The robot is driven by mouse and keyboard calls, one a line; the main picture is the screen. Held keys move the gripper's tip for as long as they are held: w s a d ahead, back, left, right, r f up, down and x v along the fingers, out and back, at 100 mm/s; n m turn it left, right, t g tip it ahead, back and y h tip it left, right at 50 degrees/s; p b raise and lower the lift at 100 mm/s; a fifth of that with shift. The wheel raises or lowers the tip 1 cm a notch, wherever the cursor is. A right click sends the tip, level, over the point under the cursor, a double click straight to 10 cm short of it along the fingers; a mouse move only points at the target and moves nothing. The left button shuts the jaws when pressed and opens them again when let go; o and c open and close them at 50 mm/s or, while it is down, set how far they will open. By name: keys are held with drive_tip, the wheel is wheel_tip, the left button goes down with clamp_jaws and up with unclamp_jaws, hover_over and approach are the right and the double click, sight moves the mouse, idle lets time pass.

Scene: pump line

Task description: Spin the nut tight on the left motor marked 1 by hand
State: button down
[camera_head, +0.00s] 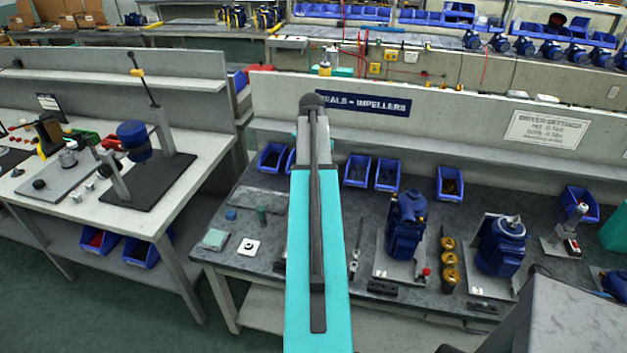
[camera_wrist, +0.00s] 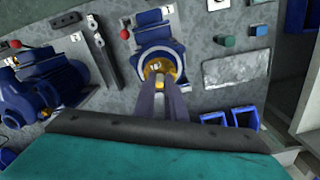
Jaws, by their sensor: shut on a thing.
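The left motor (camera_wrist: 152,38) is a blue housing on a pale base plate in the wrist view. A brass-coloured nut (camera_wrist: 157,69) sits at the motor's near end in the wrist view. My gripper (camera_wrist: 160,83) reaches to the nut with both dark fingers close together and is shut on it. The fingers partly cover the nut, so I cannot see its thread or how it seats. My gripper is hidden behind my arm in the head view.
Another blue motor (camera_head: 405,225) stands right of a dark strip-shaped tool (camera_head: 357,245). Several brass pieces (camera_head: 449,260) separate it from a third motor (camera_head: 501,246). Blue bins (camera_head: 388,174) line the bench's back. A green cylinder (camera_head: 262,215) and grey plate (camera_head: 258,196) lie left.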

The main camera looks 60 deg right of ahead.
drive_tip(key=shift+m+p, duration=0.55)
drive_tip(key=shift+m, duration=2.35)
drive_tip(key=shift+m, duration=0.7)
drive_tip(key=shift+m+p, duration=0.6)
drive_tip(key=shift+m, duration=2.2)
drive_tip(key=shift+m, duration=0.4)
drive_tip(key=shift+m+p, duration=0.5)
drive_tip(key=shift+m, duration=2.6)
drive_tip(key=shift+m+p, duration=0.4)
drive_tip(key=shift+m, duration=3.1)
